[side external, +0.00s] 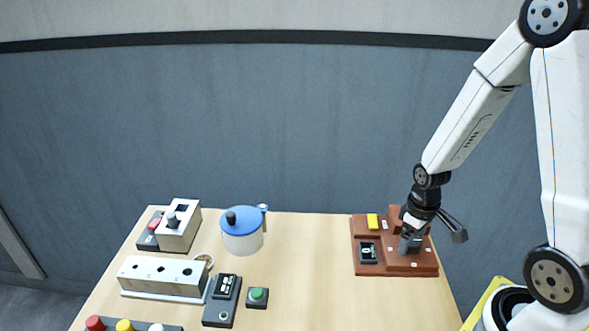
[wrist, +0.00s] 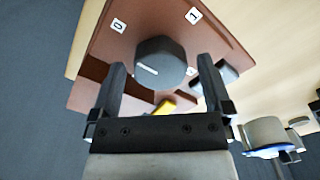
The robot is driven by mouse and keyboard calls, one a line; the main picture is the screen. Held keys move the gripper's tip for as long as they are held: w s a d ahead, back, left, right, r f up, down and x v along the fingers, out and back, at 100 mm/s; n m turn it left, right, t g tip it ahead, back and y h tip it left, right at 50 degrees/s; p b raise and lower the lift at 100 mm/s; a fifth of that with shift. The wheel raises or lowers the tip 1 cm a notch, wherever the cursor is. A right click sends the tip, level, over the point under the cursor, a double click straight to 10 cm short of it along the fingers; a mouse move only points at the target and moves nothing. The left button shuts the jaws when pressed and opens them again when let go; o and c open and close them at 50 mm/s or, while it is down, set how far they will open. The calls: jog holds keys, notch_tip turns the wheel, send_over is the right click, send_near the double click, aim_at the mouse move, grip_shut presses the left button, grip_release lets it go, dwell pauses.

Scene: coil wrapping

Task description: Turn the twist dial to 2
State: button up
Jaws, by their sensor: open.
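The twist dial (wrist: 160,64) is a dark grey knob on a red-brown board (wrist: 175,22), seen close up in the wrist view. A short white mark on its face sits toward the left. White labels "0" (wrist: 118,25) and "1" (wrist: 193,15) are on the board around it; I cannot make out a 2. My gripper (wrist: 162,72) is open, with one finger on each side of the dial; I cannot tell whether they touch it. In the side view my gripper (side external: 410,236) is low over the right part of the board (side external: 400,271), largely hiding the dial.
A blue-lidded pot (side external: 242,235), a knob box (side external: 180,228), a holed block (side external: 163,275) and a green button (side external: 257,296) stand farther left. Table between pot and board is clear.

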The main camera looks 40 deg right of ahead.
jog(key=shift+f, duration=0.1)
jog(key=c, duration=1.2)
